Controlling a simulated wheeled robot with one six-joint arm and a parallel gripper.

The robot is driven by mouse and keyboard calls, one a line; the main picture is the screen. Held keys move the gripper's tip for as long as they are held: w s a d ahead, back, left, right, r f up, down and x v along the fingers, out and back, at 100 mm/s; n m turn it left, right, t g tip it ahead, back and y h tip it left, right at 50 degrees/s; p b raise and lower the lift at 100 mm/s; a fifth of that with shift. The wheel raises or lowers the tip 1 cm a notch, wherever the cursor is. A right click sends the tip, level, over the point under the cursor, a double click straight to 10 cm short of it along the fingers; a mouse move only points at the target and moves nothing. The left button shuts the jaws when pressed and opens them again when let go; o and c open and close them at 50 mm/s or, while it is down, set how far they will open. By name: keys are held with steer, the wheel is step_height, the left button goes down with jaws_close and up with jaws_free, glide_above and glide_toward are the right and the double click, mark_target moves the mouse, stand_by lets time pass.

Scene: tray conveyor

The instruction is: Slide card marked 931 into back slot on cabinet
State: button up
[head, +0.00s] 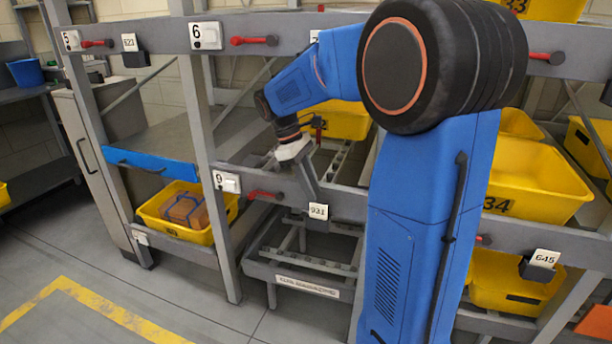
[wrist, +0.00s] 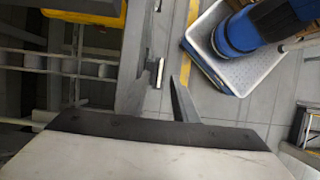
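The card marked 931 (head: 318,211) is a small white card upright in a dark holder (head: 317,226) on the front of the grey rack beam. My gripper (head: 312,190) points down just above and behind the card. In the wrist view, my gripper (wrist: 158,88) has its two fingers apart. The card's thin pale edge (wrist: 160,73) lies in the gap between them, and neither finger visibly presses on it. A grey cabinet (head: 82,150) with a long handle stands at the far left. Small dark fittings show at its top, but its slots are too small to tell apart.
The rack has yellow bins (head: 520,180), red handles (head: 255,40) and grey posts (head: 203,130) around my arm. Other cards are marked 623 (head: 130,42) and 645 (head: 545,258). Floor at front left is clear.

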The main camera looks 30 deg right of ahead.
mark_target(318, 205)
steer(key=shift+x, duration=3)
steer(key=shift+c, duration=0.4)
jaws_close()
steer(key=shift+r, duration=2.75)
steer(key=shift+r, duration=1.5)
steer(key=shift+w+a+r, duration=0.1)
steer(key=shift+w+r, duration=0.05)
steer(key=shift+r, duration=0.35)
